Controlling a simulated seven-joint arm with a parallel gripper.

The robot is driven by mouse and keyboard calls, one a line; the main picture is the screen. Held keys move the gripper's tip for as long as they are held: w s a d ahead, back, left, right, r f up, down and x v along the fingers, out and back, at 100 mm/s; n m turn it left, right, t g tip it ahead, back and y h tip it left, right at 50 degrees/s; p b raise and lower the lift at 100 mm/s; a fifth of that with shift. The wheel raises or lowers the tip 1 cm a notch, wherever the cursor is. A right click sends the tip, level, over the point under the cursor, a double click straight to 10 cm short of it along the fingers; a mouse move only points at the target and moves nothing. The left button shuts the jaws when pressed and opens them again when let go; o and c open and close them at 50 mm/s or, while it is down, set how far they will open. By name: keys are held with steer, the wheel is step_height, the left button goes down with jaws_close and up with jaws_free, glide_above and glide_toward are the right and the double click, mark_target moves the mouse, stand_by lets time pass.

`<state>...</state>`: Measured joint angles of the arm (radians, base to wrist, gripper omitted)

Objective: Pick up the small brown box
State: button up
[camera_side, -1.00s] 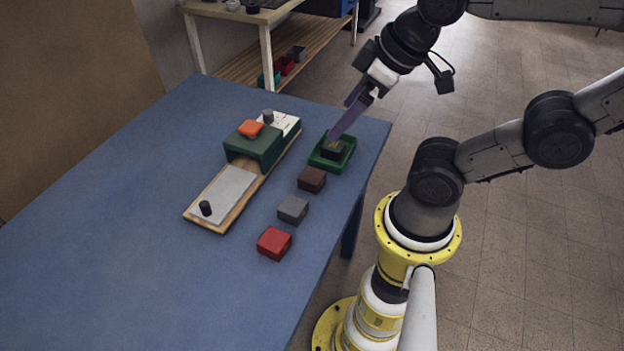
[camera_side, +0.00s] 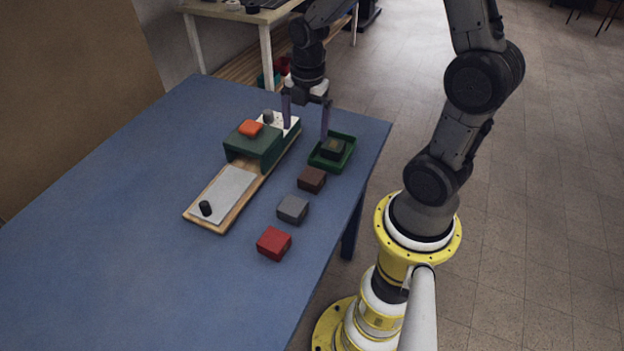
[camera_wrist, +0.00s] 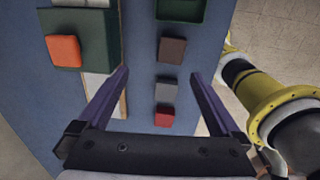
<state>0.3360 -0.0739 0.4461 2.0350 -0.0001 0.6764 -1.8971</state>
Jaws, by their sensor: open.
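The small brown box (camera_side: 312,179) sits on the blue table, between the green tray and the grey block. In the wrist view the brown box (camera_wrist: 172,50) lies beyond my fingertips, between their lines. My gripper (camera_side: 306,122) is open and empty, with its two purple fingers wide apart. It hangs above the far part of the table, between the white pad and the green tray, away from the brown box. In the wrist view my gripper (camera_wrist: 158,75) shows both fingers with nothing between them that they touch.
A green tray (camera_side: 343,163) holds a dark block (camera_side: 332,149). A grey block (camera_side: 293,209) and a red block (camera_side: 274,243) stand in line with the brown box. A wooden board (camera_side: 230,219) carries a green housing (camera_side: 252,146) with an orange block (camera_side: 250,128) on top. The table's left side is clear.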

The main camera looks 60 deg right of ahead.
mark_target(314, 172)
steer(key=shift+g, duration=0.3)
steer(key=f, duration=0.7)
steer(key=s+d+f, duration=0.1)
steer(key=f, duration=0.2)
steer(key=shift+s+f, duration=0.1)
steer(key=shift+f, duration=0.1)
steer(key=shift+s+f, duration=0.15)
steer(key=shift+f, duration=1.15)
steer(key=shift+s+f, duration=0.15)
steer(key=shift+f, duration=1.15)
steer(key=shift+c, duration=0.3)
steer(key=c, duration=1.3)
steer(key=shift+r, duration=0.1)
